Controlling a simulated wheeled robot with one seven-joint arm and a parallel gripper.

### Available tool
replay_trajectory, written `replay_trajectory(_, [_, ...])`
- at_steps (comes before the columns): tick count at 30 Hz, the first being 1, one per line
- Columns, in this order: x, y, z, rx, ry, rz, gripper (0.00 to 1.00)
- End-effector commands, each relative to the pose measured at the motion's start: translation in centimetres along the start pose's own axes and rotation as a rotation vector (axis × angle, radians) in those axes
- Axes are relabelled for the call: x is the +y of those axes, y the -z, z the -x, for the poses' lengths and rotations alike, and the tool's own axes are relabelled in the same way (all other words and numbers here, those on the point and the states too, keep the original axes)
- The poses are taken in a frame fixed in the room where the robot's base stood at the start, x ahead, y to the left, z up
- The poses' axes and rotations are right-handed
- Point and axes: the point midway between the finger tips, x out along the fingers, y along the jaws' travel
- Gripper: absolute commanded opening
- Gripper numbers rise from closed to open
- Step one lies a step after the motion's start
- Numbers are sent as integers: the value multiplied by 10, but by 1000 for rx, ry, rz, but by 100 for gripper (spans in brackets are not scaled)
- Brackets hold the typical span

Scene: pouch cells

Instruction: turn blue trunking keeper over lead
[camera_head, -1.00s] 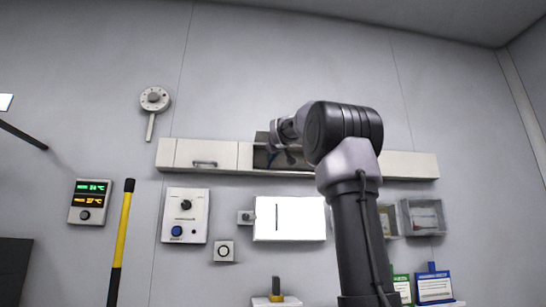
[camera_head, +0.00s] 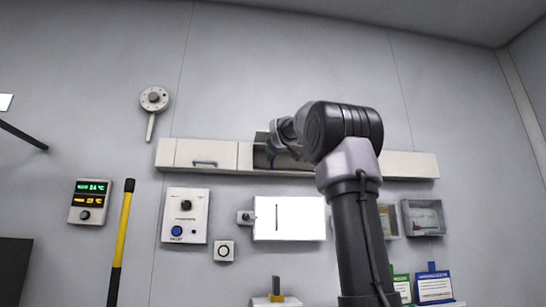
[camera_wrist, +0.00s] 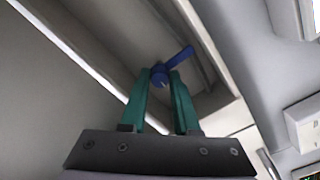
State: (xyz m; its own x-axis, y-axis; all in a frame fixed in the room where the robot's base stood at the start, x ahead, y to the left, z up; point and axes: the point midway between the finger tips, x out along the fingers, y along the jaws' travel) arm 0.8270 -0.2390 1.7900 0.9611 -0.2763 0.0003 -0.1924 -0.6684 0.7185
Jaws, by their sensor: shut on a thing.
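The blue keeper (camera_wrist: 179,58) shows in the wrist view, with a round hub and a short arm pointing up and right. It sits in a recess of the pale trunking (camera_wrist: 215,100). My gripper (camera_wrist: 160,78) has two green fingers, one on each side of the hub, and is shut on it. In the head view the trunking (camera_head: 400,165) runs along the wall, and my wrist reaches into its open section, where the keeper and fingertips are hidden or too small to tell. I cannot make out the lead.
Below the trunking are a white panel (camera_head: 290,219), a control box with knobs (camera_head: 185,216) and a clear wall box (camera_head: 424,217). A yellow and black pole (camera_head: 121,235) stands at left. A dial with a handle (camera_head: 154,100) hangs above.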

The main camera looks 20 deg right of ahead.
Motion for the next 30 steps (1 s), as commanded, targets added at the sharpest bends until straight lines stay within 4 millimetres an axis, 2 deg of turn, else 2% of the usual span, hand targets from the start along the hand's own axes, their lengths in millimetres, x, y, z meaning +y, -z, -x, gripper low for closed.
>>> replay_trajectory(3, [-1,-1,-1,-3,3,-1,0])
replay_trajectory(4, [-1,-1,-1,-3,3,-1,37])
replay_trajectory(6, [-1,-1,0,-2,3,-1,60])
replay_trajectory(15, [0,0,0,-1,1,-1,60])
replay_trajectory(19, [0,0,10,0,0,-2,60])
replay_trajectory(30, [0,0,81,0,0,-1,60])
